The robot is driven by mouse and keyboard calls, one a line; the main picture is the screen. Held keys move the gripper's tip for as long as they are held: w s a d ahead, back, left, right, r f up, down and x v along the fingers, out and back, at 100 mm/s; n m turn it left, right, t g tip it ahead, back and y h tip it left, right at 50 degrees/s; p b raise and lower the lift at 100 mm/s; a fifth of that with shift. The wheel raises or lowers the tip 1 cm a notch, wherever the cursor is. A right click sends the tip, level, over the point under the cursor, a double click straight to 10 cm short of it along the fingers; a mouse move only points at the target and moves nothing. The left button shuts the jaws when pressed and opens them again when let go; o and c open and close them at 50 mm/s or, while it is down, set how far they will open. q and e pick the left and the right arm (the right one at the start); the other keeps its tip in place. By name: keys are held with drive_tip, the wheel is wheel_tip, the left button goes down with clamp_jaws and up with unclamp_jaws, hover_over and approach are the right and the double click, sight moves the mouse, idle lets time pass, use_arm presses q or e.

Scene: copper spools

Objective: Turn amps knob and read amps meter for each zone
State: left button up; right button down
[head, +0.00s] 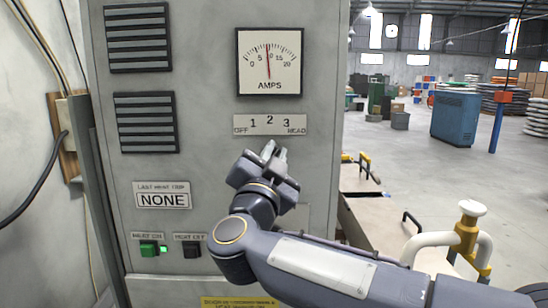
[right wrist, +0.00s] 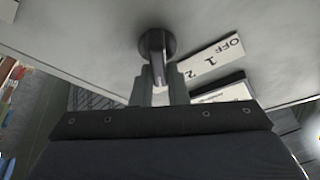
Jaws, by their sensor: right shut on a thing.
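The amps meter (head: 269,62) is a white square dial high on the grey panel, marked 0 to 20. Its red needle stands almost upright, near 10. Below it is the zone label plate (head: 270,124), reading OFF, 1, 2, 3, HEAD; part of it shows in the right wrist view (right wrist: 211,60). My right gripper (head: 268,154) is just below the plate and hides the knob in the head view. In the right wrist view its fingers are shut on the handle of the dark round amps knob (right wrist: 155,42). I cannot tell which zone the knob points to. My left gripper is out of view.
The panel also has dark vents (head: 139,38), a NONE plate (head: 163,200), a lit green heat-on button (head: 149,249) and a black heat-off button (head: 191,249). Pipes with a yellow valve (head: 468,228) stand at the lower right. Open warehouse floor lies beyond.

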drive_tip(key=shift+a+f, duration=0.2)
drive_tip(key=shift+f, duration=0.25)
drive_tip(key=c, duration=1.4)
unclamp_jaws()
drive_tip(key=shift+d+r, duration=0.1)
drive_tip(key=shift+c, duration=0.2)
drive_tip(key=shift+w+r, duration=0.1)
drive_tip(key=b+v, duration=0.2)
drive_tip(key=v, duration=0.6)
drive_tip(key=shift+w, duration=0.15)
